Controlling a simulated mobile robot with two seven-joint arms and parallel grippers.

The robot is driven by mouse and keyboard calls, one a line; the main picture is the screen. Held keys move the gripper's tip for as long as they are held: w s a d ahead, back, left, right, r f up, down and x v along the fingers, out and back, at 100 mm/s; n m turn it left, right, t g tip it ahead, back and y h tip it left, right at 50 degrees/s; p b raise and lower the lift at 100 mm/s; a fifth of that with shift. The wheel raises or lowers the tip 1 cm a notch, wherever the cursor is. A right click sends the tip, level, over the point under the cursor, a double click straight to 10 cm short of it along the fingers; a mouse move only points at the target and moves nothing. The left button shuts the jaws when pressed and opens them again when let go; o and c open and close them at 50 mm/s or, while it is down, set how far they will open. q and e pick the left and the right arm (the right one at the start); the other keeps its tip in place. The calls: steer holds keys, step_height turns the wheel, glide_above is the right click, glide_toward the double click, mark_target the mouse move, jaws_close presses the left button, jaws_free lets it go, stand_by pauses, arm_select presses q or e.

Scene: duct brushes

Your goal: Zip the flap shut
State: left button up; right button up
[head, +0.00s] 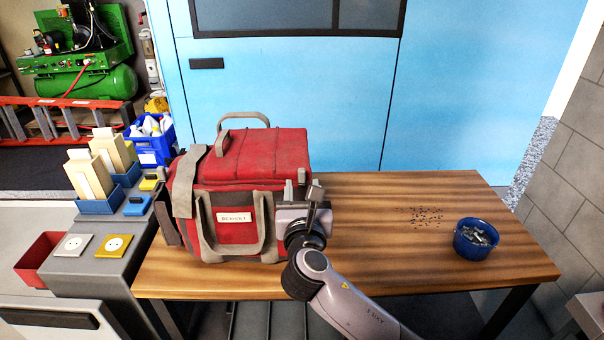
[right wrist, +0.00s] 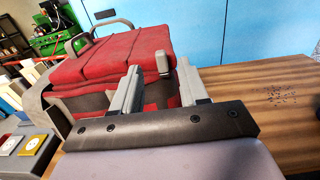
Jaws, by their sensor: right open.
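A red bag (head: 262,155) with grey straps and a white label stands on the wooden table. Its red top flap (head: 265,150) lies over the top and also shows in the right wrist view (right wrist: 120,55). My right gripper (head: 303,190) is at the bag's right front corner, open. In the right wrist view its two grey fingers (right wrist: 160,85) are spread, with a small grey upright tab (right wrist: 163,62) showing between them, near the flap's edge; it looks like a zip pull. I cannot tell whether the fingers touch it. My left gripper is out of view.
A blue bowl (head: 476,240) of grey pieces stands at the table's right, near scattered dark bits (head: 427,216). A grey side bench (head: 100,250) with blue bins and socket plates is at left.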

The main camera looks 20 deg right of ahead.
mark_target(302, 172)
steer(key=shift+x, duration=3)
jaws_close()
